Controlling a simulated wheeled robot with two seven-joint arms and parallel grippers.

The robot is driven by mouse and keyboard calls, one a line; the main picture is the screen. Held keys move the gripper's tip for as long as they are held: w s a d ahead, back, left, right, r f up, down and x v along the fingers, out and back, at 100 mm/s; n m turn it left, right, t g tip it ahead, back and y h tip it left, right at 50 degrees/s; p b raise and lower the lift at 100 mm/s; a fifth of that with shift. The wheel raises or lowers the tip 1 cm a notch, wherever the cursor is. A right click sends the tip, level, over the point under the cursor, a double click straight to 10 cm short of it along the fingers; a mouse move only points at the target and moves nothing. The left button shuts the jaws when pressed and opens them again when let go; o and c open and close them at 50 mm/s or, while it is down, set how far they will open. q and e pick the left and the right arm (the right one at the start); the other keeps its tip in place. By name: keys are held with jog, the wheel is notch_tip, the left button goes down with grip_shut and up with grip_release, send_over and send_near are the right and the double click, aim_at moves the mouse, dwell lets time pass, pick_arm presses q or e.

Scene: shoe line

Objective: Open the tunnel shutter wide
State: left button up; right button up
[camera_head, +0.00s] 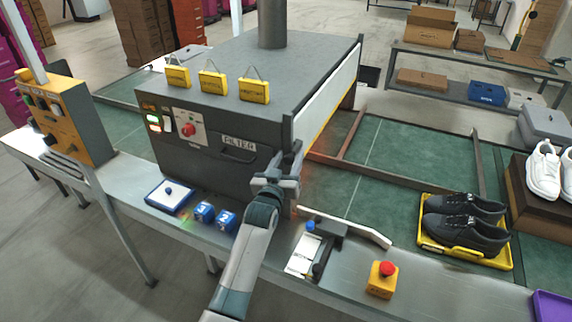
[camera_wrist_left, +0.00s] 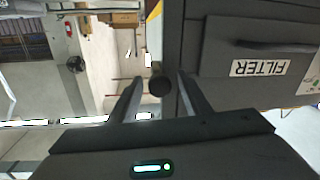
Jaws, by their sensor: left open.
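The tunnel (camera_head: 270,75) is a dark grey box over the green belt. Its shutter (camera_head: 328,97) is a white panel with a yellow lower edge on the tunnel's right end. My left gripper (camera_head: 290,158) is open at the tunnel's near right corner, beside the shutter's near edge. In the left wrist view, a dark round knob (camera_wrist_left: 159,86) lies between the spread fingers of my left gripper (camera_wrist_left: 160,84); I cannot tell whether they touch it. The knob is hidden by the gripper in the head view. My right gripper is not in view.
A tray (camera_head: 425,238) with dark shoes sits on the belt at right. A red-topped yellow button box (camera_head: 382,279) and a fixture with a blue knob (camera_head: 311,226) stand on the near ledge. Blue numbered blocks (camera_head: 204,212) lie left of my arm. Yellow tags (camera_head: 213,83) stand on the tunnel.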

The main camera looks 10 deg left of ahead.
pick_arm(q)
jog(key=shift+s, duration=0.1)
jog(key=shift+s+a+f+b, duration=0.1)
jog(key=shift+s+b, duration=0.2)
jog(key=shift+s, duration=0.5)
jog(key=s+a+b, duration=0.2)
jog(key=s+b, duration=0.2)
jog(key=s, duration=1.1)
jog(key=shift+s, duration=0.25)
